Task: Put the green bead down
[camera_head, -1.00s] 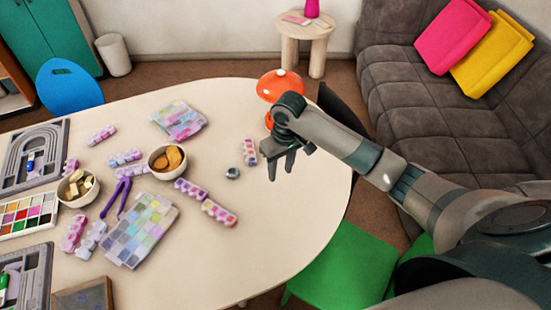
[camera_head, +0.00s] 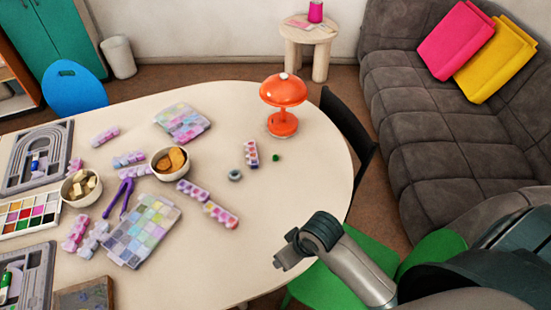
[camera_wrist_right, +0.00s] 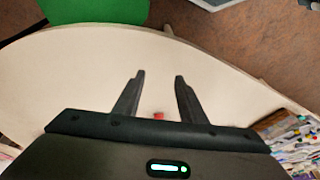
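The small green bead (camera_head: 276,157) lies on the tabletop in the head view. It is just right of a short strip of pink and purple compartments and in front of the orange lamp. My right gripper (camera_head: 280,262) is at the table's front right edge, well apart from the bead. In the right wrist view its two fingers (camera_wrist_right: 160,78) are spread, with bare tabletop showing between the tips. A tiny red thing (camera_wrist_right: 158,116) shows between the finger bases; I cannot tell what it is. My left gripper is not in view.
The orange lamp (camera_head: 283,104) stands behind the bead. A grey ring-shaped thing (camera_head: 234,175) lies to its left. Bowls (camera_head: 170,170), bead boxes and grey boards (camera_head: 36,155) crowd the left. The table's front right is clear. A green chair (camera_head: 345,275) stands below the edge.

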